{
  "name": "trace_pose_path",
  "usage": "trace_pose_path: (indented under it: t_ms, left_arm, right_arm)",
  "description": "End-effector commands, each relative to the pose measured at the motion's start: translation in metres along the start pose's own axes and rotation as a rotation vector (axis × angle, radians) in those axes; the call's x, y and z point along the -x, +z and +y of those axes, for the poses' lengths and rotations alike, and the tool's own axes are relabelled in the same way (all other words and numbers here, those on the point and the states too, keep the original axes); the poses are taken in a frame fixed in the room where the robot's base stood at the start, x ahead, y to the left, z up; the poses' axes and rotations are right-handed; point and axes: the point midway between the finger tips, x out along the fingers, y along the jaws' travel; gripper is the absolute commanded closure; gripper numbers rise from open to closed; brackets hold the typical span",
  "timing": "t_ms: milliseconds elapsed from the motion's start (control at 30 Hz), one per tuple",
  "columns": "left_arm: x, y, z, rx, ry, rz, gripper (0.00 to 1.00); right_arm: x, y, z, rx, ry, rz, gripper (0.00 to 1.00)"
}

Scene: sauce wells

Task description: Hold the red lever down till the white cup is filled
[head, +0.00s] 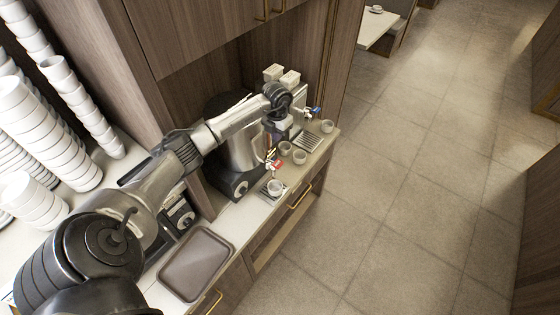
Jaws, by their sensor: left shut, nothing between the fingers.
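The red lever (277,164) shows as a small red piece on the front of the dark round dispenser on the counter. The white cup (275,188) stands upright on a small drip tray below it. What is inside the cup is too small to tell. My left gripper (271,153) points down just above the lever, its fingers shut with nothing between them. I cannot tell whether its tips touch the lever. My right gripper is not in view.
A second dispenser with a blue lever (316,111) is farther back. A brown tray (197,263) lies in front, and tall stacks of white bowls (70,85) stand at left. The floor at right is clear.

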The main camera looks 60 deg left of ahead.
Motion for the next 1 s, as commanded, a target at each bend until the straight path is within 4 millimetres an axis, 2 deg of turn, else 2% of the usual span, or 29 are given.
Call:
trace_pose_path:
  t_ms: [467,667,800,1000]
  left_arm:
    - [-0.005,0.000,0.001,0.002,0.003,0.003,1.00]
    - [-0.034,-0.001,0.000,0.001,0.002,0.004,1.00]
    - [-0.064,-0.001,0.001,0.001,0.002,0.003,1.00]
    - [-0.100,0.000,0.001,0.002,0.001,0.003,1.00]
  right_arm:
    - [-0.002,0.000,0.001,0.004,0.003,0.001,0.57]
    - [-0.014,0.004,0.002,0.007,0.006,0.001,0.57]
    - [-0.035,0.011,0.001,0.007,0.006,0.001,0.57]
    - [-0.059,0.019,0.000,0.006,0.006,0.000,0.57]
